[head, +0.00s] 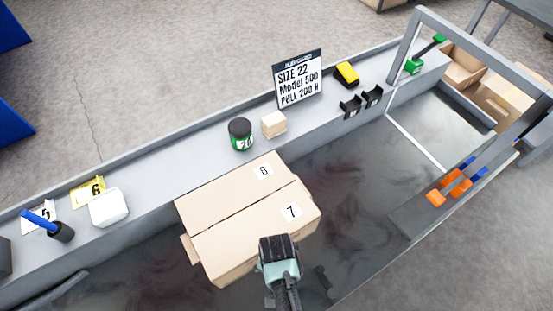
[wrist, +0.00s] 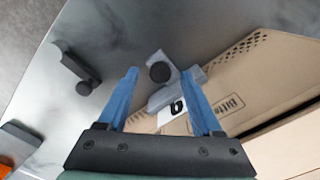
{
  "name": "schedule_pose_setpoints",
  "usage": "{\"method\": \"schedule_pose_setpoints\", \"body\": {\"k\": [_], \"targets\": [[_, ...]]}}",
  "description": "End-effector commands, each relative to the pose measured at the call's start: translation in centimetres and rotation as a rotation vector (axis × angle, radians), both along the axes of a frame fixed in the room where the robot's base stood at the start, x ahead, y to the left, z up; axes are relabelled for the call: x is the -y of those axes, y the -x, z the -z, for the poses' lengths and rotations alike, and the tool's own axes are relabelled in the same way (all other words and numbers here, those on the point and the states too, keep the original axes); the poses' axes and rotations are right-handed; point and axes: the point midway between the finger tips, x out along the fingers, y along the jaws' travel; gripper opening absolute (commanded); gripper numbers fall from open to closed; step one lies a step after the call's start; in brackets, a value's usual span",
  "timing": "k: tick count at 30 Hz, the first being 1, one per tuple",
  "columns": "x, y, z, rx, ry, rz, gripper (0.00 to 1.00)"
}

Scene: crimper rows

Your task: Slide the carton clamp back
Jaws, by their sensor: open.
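My gripper (head: 278,248) is over the near edge of the closed brown carton (head: 235,225) in the head view, where its fingertips are hidden. In the wrist view its two blue fingers (wrist: 160,88) are apart, with nothing gripped. The grey carton clamp (wrist: 185,82) with a round black knob (wrist: 160,72) shows between and beyond the fingertips, beside the carton (wrist: 250,78). Whether it touches the carton is hard to tell. In the head view my gripper and arm hide the clamp.
A black handle (wrist: 75,68) stands on the dark metal bed, also in the head view (head: 323,280). A ledge behind holds a green-labelled jar (head: 240,134), a beige block (head: 274,123), a white block (head: 108,207) and a sign (head: 298,78). A grey frame (head: 480,45) spans the right. Bed right of the carton is clear.

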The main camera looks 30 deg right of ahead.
Motion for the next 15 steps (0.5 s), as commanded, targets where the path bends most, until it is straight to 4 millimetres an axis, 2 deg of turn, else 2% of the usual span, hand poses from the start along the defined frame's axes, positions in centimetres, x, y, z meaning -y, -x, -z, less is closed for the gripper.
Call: {"method": "schedule_pose_setpoints", "body": {"k": [4, 13, 15], "targets": [[0.01, -0.03, 1.04, 0.001, 0.001, 0.0, 0.67], [0.01, -0.05, 1.15, 0.001, 0.001, 0.0, 0.67], [0.01, -0.05, 1.15, 0.001, 0.001, -0.001, 0.54]]}}
